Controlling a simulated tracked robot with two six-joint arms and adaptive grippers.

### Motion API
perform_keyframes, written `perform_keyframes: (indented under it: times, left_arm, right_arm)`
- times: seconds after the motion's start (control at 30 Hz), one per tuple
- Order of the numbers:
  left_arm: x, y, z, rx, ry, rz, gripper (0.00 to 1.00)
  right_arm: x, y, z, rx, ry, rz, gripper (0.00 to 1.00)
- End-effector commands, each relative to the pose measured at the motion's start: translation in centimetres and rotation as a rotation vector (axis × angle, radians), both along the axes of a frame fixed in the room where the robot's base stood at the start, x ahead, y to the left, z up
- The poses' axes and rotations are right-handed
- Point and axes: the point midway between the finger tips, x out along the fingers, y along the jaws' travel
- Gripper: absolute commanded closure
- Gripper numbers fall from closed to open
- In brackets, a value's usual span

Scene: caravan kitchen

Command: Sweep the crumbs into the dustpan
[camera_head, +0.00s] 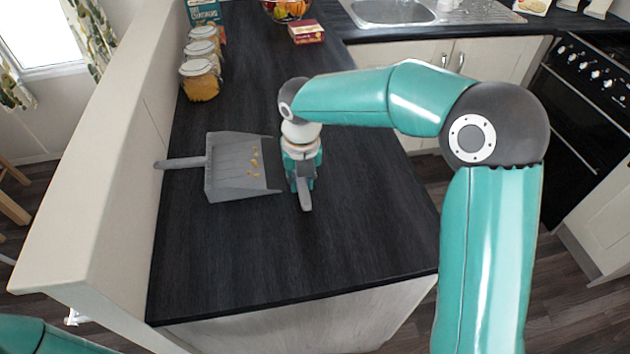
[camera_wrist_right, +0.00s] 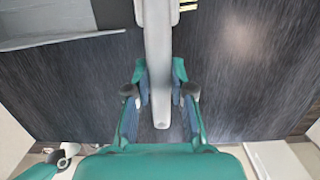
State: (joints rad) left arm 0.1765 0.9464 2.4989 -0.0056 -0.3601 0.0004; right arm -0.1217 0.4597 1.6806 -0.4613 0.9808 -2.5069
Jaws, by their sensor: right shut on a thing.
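The grey dustpan (camera_head: 225,180) lies on the dark worktop, its handle to the left and its open edge to the right; part of it shows in the right wrist view (camera_wrist_right: 60,42). Several small orange crumbs (camera_head: 255,162) lie inside the pan, toward its open side. My right gripper (camera_head: 303,172) is just right of the pan's open edge, pointing down, shut on the grey handle of a brush (camera_head: 306,200). The handle runs between the fingers in the right wrist view (camera_wrist_right: 158,45). The brush head is mostly hidden. My left gripper is out of view.
Several jars (camera_head: 200,80) stand along the worktop's left side, with a red box (camera_head: 306,32) and a fruit bowl (camera_head: 286,8) at the back. A low cream wall (camera_head: 110,150) borders the left. The worktop's front part (camera_head: 240,270) is clear.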

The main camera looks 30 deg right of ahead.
Motion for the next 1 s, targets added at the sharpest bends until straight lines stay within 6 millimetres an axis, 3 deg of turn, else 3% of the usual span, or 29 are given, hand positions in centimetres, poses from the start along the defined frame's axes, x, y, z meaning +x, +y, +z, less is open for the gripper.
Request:
perform_keyframes:
  times: [0.57,0.83,1.0]
  left_arm:
    - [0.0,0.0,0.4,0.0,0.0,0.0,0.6]
    - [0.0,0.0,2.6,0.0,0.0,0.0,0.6]
    - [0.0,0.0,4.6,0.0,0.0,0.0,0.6]
  right_arm:
    - [1.7,6.4,0.6,0.002,0.001,0.004,1.0]
    - [2.4,9.0,1.9,0.001,0.002,0.003,1.0]
    - [2.4,8.8,4.1,0.002,-0.001,0.0,1.0]
